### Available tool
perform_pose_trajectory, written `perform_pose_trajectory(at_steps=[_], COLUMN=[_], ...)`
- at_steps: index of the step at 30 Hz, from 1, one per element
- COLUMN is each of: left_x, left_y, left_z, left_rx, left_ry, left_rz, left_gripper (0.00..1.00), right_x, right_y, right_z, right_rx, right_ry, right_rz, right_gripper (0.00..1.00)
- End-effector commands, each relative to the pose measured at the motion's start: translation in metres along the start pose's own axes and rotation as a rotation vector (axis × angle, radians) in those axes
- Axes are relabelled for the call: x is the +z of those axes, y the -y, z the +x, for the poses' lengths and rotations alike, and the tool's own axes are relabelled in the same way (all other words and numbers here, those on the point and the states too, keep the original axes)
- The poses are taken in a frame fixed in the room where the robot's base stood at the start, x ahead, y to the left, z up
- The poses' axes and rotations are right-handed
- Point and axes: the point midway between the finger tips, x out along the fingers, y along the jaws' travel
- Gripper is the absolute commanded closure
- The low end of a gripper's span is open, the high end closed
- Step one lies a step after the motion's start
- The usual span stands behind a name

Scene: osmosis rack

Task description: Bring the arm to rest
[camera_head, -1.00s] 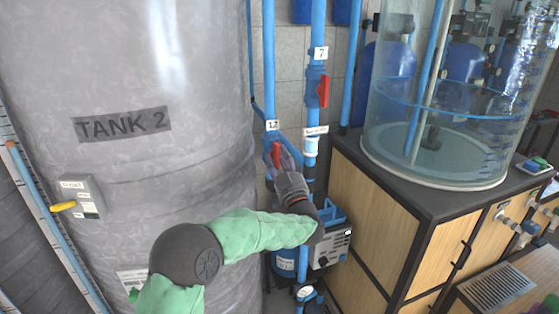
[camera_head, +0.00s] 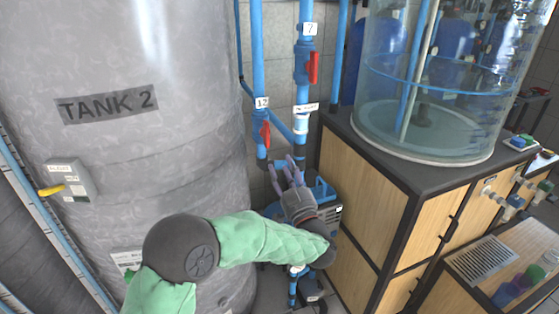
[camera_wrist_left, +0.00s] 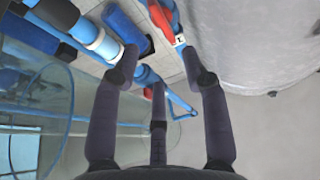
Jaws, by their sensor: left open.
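My left gripper (camera_head: 288,172) shows in the middle of the head view, with purple-grey fingers pointing up and back. It is open and empty. In the left wrist view the spread fingers (camera_wrist_left: 163,82) hold nothing between them. The red valve handle (camera_head: 264,134) on the pipe marked 12 is just above and left of the fingertips, apart from them in the head view. A red handle (camera_wrist_left: 158,20) also shows beyond the fingers in the left wrist view. My green-sleeved left arm crosses the lower middle. My right gripper is not in view.
The grey tank (camera_head: 120,160) marked TANK 2 stands close on the left. A wooden cabinet (camera_head: 365,200) bears a clear cylinder (camera_head: 430,90) on the right. A blue pump box (camera_head: 322,195) is behind the gripper. Another red handle (camera_head: 313,67) is on pipe 7.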

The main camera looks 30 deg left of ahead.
Motion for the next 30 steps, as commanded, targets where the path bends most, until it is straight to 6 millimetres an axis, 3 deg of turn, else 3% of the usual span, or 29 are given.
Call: perform_pose_trajectory(at_steps=[16,20,23,26,30], left_x=[0.000,0.011,0.041,0.090,0.167], left_y=[0.000,-0.007,-0.024,-0.047,-0.071], left_z=[-0.004,-0.006,-0.013,-0.032,-0.077], left_rx=[0.000,0.033,0.125,0.263,0.454], left_ry=[0.000,0.022,0.087,0.206,0.426], left_rz=[0.000,0.003,0.007,0.008,0.007], left_gripper=[0.55,0.55,0.55,0.55,0.55], right_x=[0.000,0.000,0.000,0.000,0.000], right_y=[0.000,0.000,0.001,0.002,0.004], right_z=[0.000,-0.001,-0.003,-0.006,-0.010], right_rx=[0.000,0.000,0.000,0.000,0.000], right_ry=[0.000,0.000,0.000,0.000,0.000], right_rz=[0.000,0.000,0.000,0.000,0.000], right_gripper=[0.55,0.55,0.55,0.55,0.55])
